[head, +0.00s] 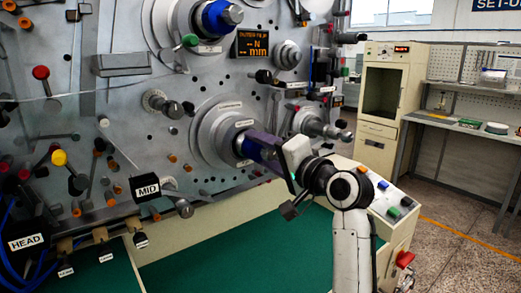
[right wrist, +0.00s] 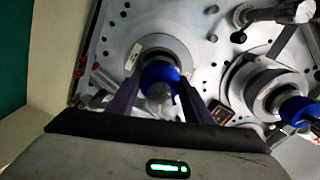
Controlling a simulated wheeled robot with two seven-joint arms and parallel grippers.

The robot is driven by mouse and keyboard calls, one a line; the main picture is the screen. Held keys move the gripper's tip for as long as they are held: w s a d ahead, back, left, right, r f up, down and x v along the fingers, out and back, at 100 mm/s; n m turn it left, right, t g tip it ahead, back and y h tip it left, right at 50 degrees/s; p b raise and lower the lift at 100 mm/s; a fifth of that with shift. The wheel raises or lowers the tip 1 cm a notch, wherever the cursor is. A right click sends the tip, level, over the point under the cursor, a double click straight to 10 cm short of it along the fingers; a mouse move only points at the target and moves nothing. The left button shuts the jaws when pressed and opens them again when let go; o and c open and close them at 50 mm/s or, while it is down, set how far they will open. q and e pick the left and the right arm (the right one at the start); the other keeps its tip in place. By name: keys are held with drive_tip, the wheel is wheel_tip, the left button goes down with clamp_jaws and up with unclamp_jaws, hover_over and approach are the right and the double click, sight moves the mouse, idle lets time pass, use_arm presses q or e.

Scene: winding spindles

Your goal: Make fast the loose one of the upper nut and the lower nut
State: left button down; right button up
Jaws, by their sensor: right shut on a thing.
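The upper nut (head: 216,17) is a blue ring on the upper spindle of the grey machine panel. The lower nut (head: 243,143) is a similar blue ring on the lower spindle. My right gripper (head: 262,148) reaches the lower nut from the right, and its fingers partly hide it. In the right wrist view the two dark fingers stand on either side of the lower nut (right wrist: 160,76), and the gripper is shut on it. The upper nut (right wrist: 296,110) shows there at the right edge, apart from the gripper. My left gripper is not in view.
The panel carries several knobs and levers, including one with a yellow ball (head: 59,158). A lit display (head: 253,46) sits right of the upper spindle. A green surface (head: 235,250) below is mostly clear. A button console (head: 385,195) stands at the right.

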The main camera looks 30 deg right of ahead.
drive_tip(key=shift+m, duration=1.2)
drive_tip(key=o, duration=1.1)
drive_tip(key=shift+c, duration=0.2)
drive_tip(key=shift+s, duration=0.1)
drive_tip(key=s+d+b, duration=0.1)
drive_tip(key=s, duration=0.9)
drive_tip(key=shift+d, duration=0.25)
